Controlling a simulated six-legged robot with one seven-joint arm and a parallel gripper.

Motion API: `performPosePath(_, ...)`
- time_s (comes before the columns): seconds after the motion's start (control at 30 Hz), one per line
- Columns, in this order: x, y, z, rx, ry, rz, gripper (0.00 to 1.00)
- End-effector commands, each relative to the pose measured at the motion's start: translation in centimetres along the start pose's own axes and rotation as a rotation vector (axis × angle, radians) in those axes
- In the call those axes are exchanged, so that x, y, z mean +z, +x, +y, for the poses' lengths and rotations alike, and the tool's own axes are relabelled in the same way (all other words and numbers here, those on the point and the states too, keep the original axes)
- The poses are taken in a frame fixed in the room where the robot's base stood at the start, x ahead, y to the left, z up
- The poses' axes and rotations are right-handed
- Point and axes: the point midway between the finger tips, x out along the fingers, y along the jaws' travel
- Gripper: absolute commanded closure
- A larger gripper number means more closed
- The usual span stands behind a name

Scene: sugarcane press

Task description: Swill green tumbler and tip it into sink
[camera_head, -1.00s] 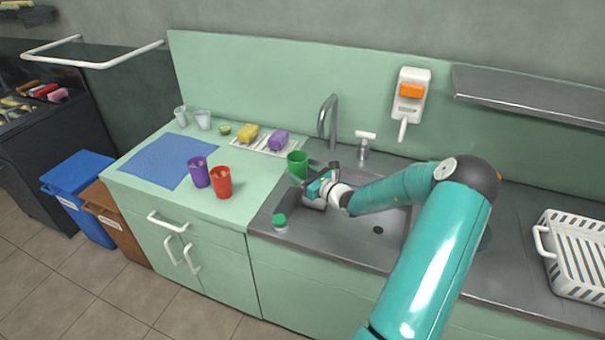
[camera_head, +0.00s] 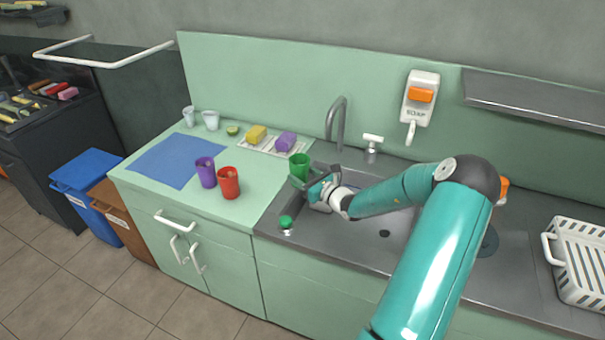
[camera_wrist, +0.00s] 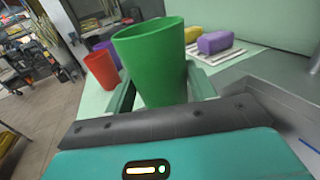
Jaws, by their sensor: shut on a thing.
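The green tumbler (camera_head: 299,166) is upright or nearly so, at the left edge of the sink in the head view. My gripper (camera_head: 306,182) is shut on it. In the wrist view the green tumbler (camera_wrist: 155,60) stands between my two fingers (camera_wrist: 160,88), its rim up and tilted slightly; its inside is hidden. The steel sink (camera_head: 350,238) has its basin below and to the right of my gripper, with a dark drain in its floor. The faucet (camera_head: 337,122) stands behind the basin.
A purple tumbler (camera_head: 205,172) and a red tumbler (camera_head: 229,183) stand on the counter to the left. Yellow (camera_head: 256,134) and purple (camera_head: 286,141) sponges lie on a white rack behind. A soap dispenser (camera_head: 420,98) hangs on the wall. A white basket (camera_head: 580,262) stands at right.

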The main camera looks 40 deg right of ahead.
Motion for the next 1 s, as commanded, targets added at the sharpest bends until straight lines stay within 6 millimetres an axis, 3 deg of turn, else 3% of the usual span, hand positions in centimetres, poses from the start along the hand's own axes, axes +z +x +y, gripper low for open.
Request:
performPosePath(0.2,0.1,-1.3,-0.6,0.001,0.000,-0.001,0.76)
performPosePath(0.53,0.0,-0.5,-2.4,0.000,0.000,-0.001,0.76)
performPosePath(0.83,0.0,1.3,-1.6,0.002,0.001,-0.001,0.76)
performPosePath(1.0,0.1,1.1,-1.0,0.001,0.001,-0.001,0.76)
